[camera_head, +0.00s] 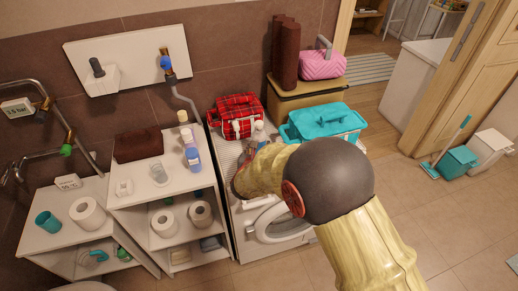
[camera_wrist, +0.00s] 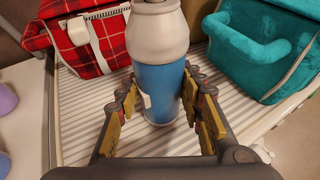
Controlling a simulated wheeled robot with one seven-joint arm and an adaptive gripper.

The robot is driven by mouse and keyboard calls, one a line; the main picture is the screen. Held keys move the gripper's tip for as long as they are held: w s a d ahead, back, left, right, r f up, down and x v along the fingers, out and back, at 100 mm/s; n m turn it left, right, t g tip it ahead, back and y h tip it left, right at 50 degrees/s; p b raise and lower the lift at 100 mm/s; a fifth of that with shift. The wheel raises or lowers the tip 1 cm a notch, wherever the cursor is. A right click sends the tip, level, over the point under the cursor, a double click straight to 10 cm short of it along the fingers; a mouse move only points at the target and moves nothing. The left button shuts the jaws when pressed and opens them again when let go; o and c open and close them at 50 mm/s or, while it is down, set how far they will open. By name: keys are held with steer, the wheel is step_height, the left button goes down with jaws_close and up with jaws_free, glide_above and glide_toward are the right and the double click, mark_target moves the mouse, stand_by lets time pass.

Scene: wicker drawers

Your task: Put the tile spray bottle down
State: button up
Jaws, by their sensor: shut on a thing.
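The tile spray bottle (camera_wrist: 160,60), blue with a white upper part, stands upright between the fingers of my gripper (camera_wrist: 160,100) in the wrist view. The gripper is shut on its lower part. Its base is over the striped top (camera_wrist: 88,112) of the washing machine; I cannot tell whether it touches. In the head view a pale bottle top (camera_head: 258,130) shows just beyond my arm, which hides most of the gripper and the bottle's body.
A red plaid bag (camera_wrist: 85,38) is close on the left and a teal basket (camera_wrist: 262,50) on the right. In the head view, a white shelf (camera_head: 140,190) with bottles stands left of the washing machine (camera_head: 285,222). Striped surface is bare around the bottle.

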steer(key=shift+f, duration=0.15)
steer(key=o, duration=1.3)
steer(key=shift+o, duration=0.4)
steer(key=shift+r, duration=0.2)
steer(key=p+v, duration=0.3)
steer(key=v, duration=0.9)
